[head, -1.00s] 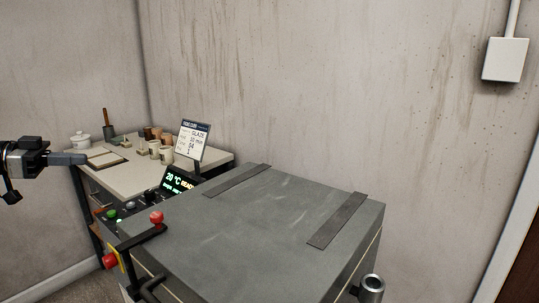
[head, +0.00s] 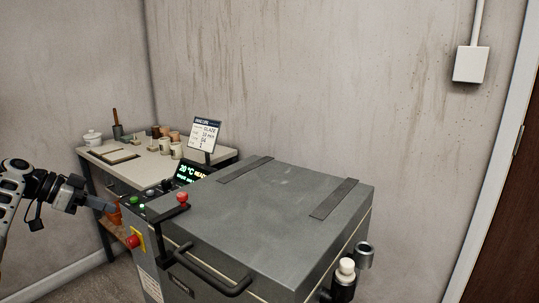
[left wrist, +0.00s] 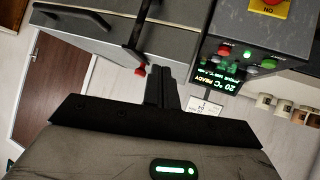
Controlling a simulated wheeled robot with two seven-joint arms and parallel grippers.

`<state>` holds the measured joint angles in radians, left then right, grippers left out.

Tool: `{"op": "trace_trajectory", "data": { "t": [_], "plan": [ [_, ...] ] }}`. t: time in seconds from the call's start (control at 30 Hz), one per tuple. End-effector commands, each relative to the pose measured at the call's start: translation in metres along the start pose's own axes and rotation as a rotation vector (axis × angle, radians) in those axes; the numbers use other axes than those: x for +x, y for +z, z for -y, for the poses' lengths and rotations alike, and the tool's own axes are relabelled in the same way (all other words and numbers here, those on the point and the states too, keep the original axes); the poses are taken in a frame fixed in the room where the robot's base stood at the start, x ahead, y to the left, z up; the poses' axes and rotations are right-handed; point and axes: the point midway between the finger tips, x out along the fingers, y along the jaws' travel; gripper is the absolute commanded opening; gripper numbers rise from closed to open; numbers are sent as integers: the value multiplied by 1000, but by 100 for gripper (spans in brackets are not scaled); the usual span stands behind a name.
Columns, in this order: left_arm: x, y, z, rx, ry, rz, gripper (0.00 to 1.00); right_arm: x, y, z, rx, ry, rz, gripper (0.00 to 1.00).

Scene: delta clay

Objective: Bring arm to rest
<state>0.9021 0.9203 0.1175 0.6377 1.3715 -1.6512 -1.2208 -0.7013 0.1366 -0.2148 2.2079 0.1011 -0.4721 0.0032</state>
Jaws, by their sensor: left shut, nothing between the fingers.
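My left gripper (head: 108,205) comes in from the left in the head view, beside the kiln's control panel and in front of the work table. Its fingers are shut with nothing between them. The same gripper (left wrist: 162,88) shows in the left wrist view, its fingers together in front of the kiln. The grey kiln (head: 275,215) has its lid down, with a black handle (head: 210,272) at the front. Its display (head: 190,173) is lit and reads about 20 °C READY. My right gripper is in neither view.
A red-knobbed lever (head: 183,198) and a red button (head: 134,242) stand near the gripper. A wall box (head: 471,64) and brown door (head: 500,220) are at right.

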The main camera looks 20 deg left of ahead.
Motion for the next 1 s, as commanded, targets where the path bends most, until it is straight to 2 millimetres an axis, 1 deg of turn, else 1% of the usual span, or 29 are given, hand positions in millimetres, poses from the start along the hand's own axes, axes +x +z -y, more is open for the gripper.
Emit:
{"op": "trace_trajectory", "data": {
  "t": [0.03, 0.07, 0.17, 0.2, 0.27, 0.3, 0.37, 0.4, 0.47, 0.5, 0.57, 0.6, 0.67, 0.7, 0.77, 0.8, 0.9, 1.0],
  "plan": [
    [21, 14, -2, -15, -8, 64, 0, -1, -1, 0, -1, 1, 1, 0],
    [33, 22, -3, -24, -19, 101, 0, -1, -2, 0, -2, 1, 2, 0],
    [77, 56, -11, -49, -66, 236, 0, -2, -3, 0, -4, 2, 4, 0],
    [98, 72, -17, -53, -90, 293, 0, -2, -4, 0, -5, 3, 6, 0],
    [128, 98, -30, -53, -127, 368, 0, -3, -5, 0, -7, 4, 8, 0],
    [148, 115, -41, -49, -154, 408, 0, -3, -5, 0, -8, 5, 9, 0],
    [175, 140, -63, -37, -190, 454, 0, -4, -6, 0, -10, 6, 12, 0],
    [193, 157, -81, -28, -212, 473, 0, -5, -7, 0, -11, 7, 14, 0],
    [218, 179, -113, -10, -243, 485, 0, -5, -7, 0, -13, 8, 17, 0],
    [233, 191, -137, -1, -261, 478, 0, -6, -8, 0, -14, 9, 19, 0],
    [250, 206, -177, 6, -282, 450, 0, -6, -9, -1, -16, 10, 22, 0],
    [259, 212, -206, 6, -292, 420, 0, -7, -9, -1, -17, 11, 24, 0],
    [268, 216, -251, -4, -304, 358, 0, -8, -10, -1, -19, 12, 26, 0],
    [270, 216, -281, -18, -310, 310, 0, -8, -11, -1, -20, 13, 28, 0],
    [269, 210, -322, -50, -318, 232, 0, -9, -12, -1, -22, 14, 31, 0],
    [265, 204, -347, -74, -323, 178, 0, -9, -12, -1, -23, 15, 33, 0],
    [250, 183, -393, -137, -337, 56, 0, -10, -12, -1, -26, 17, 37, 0],
    [235, 165, -418, -187, -350, -33, 0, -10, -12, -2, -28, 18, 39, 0]
  ]
}}
